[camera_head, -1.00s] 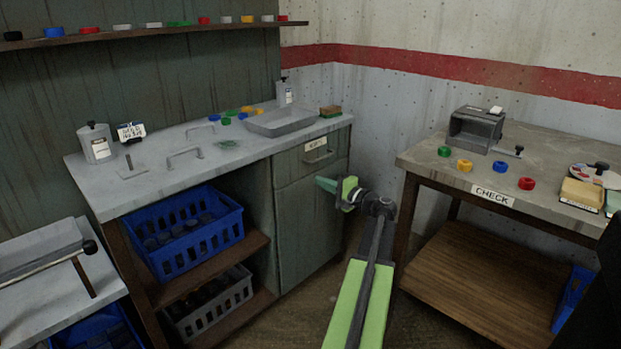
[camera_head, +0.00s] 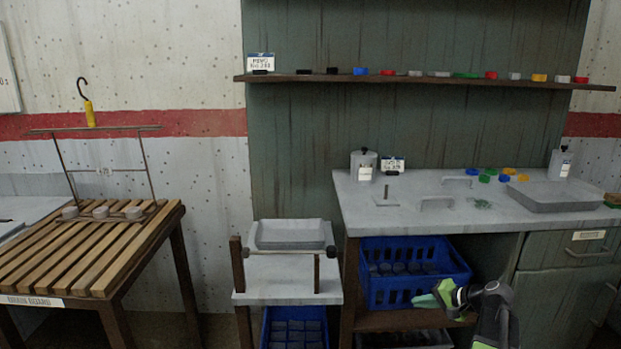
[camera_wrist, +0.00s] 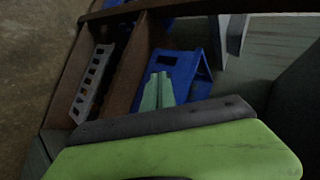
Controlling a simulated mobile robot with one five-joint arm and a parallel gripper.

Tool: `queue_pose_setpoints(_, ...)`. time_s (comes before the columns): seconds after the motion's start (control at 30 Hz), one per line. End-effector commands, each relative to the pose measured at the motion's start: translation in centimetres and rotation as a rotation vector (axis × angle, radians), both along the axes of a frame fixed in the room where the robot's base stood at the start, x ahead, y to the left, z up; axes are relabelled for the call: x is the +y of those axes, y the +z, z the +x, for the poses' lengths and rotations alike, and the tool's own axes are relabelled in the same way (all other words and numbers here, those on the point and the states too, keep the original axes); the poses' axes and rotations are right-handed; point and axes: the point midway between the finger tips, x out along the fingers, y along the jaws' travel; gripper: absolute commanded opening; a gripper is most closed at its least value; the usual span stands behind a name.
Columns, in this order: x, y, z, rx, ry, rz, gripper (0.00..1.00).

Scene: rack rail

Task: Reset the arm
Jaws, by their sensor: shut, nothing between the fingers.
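My gripper (camera_head: 428,299) is at the lower right of the head view, in front of the counter's open shelves, with its green fingers together and nothing between them. In the wrist view the closed fingertips (camera_wrist: 158,90) show in front of a blue crate (camera_wrist: 176,70). My arm comes up from the bottom edge of the head view. I cannot tell the exact gap between the fingers and the crate.
The blue crate (camera_head: 396,291) of dark pucks sits on the counter's upper shelf. The grey counter (camera_head: 405,215) carries handles, a tray and coloured caps. A small stand (camera_head: 290,278) and a slatted drain board table (camera_head: 60,262) stand to the left. A wall shelf (camera_head: 430,80) runs above.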

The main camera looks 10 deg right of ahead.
Motion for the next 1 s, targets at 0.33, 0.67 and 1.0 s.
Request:
queue_pose_setpoints(0.33,25.0,-8.1,-2.3,0.402,0.57,-0.423,0.0)
queue_pose_setpoints(0.67,34.2,-9.7,-7.3,0.578,0.849,-0.784,0.0)
queue_pose_setpoints(1.0,33.6,2.3,-7.0,0.579,0.838,-0.777,0.0)
